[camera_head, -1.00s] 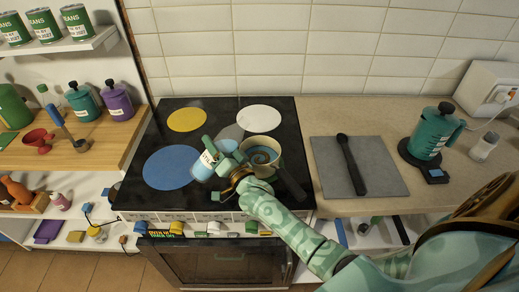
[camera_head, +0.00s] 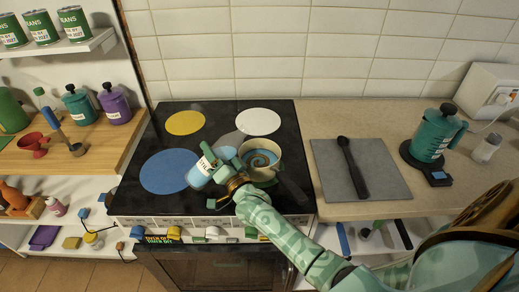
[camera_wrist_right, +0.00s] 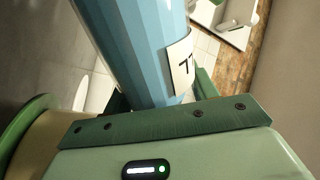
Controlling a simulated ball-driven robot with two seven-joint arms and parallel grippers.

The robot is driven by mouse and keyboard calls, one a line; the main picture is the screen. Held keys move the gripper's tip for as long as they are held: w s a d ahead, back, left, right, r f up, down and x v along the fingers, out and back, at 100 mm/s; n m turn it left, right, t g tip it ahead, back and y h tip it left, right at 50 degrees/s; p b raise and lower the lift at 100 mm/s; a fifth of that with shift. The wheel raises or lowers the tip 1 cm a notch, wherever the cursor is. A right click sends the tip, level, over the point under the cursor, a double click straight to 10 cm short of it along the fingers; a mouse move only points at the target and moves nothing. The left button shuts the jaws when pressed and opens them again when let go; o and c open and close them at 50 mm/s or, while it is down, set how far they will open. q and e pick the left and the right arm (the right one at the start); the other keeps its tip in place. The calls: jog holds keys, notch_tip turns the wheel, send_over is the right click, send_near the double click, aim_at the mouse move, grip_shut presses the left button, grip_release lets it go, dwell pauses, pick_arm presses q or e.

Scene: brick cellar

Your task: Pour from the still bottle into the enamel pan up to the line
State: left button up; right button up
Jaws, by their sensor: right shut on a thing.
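My right gripper (camera_head: 217,170) is shut on the still bottle (camera_head: 197,178), a light blue bottle with a white label, over the front of the black hob. In the right wrist view the faceted blue bottle (camera_wrist_right: 140,45) sits between the jaws, with part of its label in sight. The bottle looks tilted; its mouth is not clear. The enamel pan (camera_head: 275,150) stands on the hob just right of the gripper, with a dark handle. I cannot make out a fill line or a stream. My left gripper is not in view.
The hob (camera_head: 160,210) also bears a yellow disc (camera_head: 185,122), a white disc (camera_head: 258,121) and a blue disc (camera_head: 165,172). Right of it are a grey mat (camera_head: 385,185) with a black spoon (camera_head: 352,168), and a teal pot (camera_head: 437,135). A wooden shelf (camera_head: 110,145) is left.

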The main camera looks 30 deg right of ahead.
jog(key=shift+a+f+m+b, duration=0.1)
jog(key=shift+f+m+b, duration=0.2)
jog(key=shift+m+b, duration=0.15)
jog(key=shift+w+a+f+m+h+b, duration=0.15)
jog(key=shift+f+m+h+b, duration=0.1)
jog(key=shift+m+b, duration=0.3)
jog(key=shift+s+a+f+m+h+b, duration=0.15)
jog(key=shift+f+m+h+b, duration=0.1)
jog(key=shift+m+b, duration=0.2)
dwell(1.8)
jog(key=shift+w+a+r+m+t+h+b, duration=0.15)
jog(key=shift+m+h+b, duration=0.1)
jog(key=shift+m, duration=0.3)
jog(key=shift+s+a+r+m+t+h+b, duration=0.1)
jog(key=shift+m+t+h+b, duration=0.1)
jog(key=shift+m, duration=0.3)
dwell(1.5)
jog(key=shift+d+r+m+h+p, duration=0.25)
jog(key=shift+d+r+m+p, duration=0.5)
jog(key=shift+m, duration=0.25)
dwell(1.2)
